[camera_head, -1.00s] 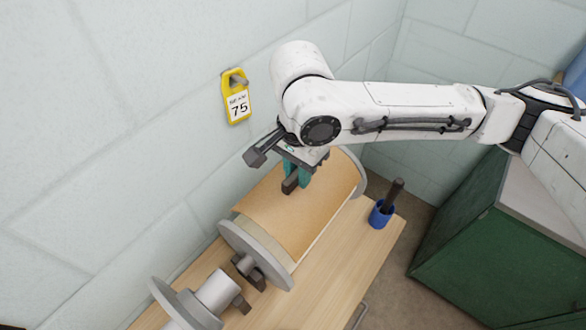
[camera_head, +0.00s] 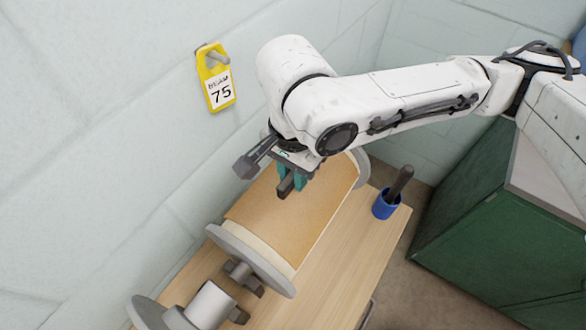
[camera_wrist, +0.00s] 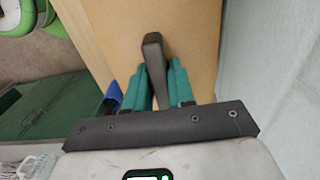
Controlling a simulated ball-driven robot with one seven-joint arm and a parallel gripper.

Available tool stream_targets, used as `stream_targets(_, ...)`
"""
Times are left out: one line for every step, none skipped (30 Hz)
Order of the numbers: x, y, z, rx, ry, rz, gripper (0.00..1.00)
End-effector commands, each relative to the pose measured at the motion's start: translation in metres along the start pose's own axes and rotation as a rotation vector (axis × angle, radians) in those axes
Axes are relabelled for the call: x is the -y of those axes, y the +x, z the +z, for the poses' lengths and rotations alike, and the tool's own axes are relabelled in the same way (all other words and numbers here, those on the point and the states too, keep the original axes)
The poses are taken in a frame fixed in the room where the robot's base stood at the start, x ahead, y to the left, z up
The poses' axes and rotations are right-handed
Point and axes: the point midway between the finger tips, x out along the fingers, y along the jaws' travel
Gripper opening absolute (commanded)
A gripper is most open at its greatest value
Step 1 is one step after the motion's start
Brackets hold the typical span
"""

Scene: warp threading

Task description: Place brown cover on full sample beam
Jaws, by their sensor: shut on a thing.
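The brown cover (camera_head: 268,218) lies curved over the full sample beam, whose grey end flange (camera_head: 250,260) and cream edge show in the head view. The cover also fills the upper middle of the wrist view (camera_wrist: 190,40). My gripper (camera_head: 289,189) is over the cover, its teal fingers shut on a dark handle-like bar (camera_wrist: 152,52). I cannot tell whether the bar is part of the cover.
An emptier grey spool (camera_head: 205,308) sits at the lower left on the wooden table (camera_head: 335,265). A blue cup (camera_head: 386,204) with a dark-handled tool stands at the table's right edge. A yellow tag marked 75 (camera_head: 216,80) hangs on the wall. A green cabinet (camera_head: 480,230) stands right.

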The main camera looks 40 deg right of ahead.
Motion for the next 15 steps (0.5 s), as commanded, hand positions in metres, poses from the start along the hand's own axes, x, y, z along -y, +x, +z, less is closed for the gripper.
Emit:
stream_targets(0.0000, 0.0024, 0.0001, 0.001, 0.000, 0.000, 0.00)
stream_targets(0.0000, 0.0032, 0.0001, 0.001, 0.001, 0.000, 0.00)
stream_targets(0.0000, 0.0026, 0.0000, 0.001, 0.000, 0.000, 0.26)
stream_targets(0.0000, 0.0024, -0.0001, 0.000, 0.000, 0.000, 0.29)
stream_targets(0.0000, 0.0025, -0.0001, 0.000, 0.000, 0.000, 0.32)
stream_targets(0.0000, 0.0025, -0.0001, 0.000, 0.000, 0.000, 0.36)
stream_targets(0.0000, 0.0025, -0.0001, 0.000, 0.000, 0.000, 0.39)
stream_targets(0.0000, 0.0025, -0.0001, 0.000, 0.000, 0.000, 0.42)
stream_targets(0.0000, 0.0025, -0.0001, 0.000, 0.000, 0.000, 0.45)
stream_targets(0.0000, 0.0025, -0.0001, 0.000, 0.000, 0.000, 0.48)
stream_targets(0.0000, 0.0025, -0.0001, 0.000, 0.000, 0.000, 0.49)
stream_targets(0.0000, 0.0025, -0.0001, 0.000, 0.000, 0.000, 0.49)
stream_targets(0.0000, 0.0025, -0.0001, 0.000, 0.000, 0.000, 0.49)
stream_targets(0.0000, 0.0025, -0.0001, 0.000, 0.000, 0.000, 0.49)
stream_targets(0.0001, 0.0025, -0.0001, 0.000, 0.000, 0.000, 0.49)
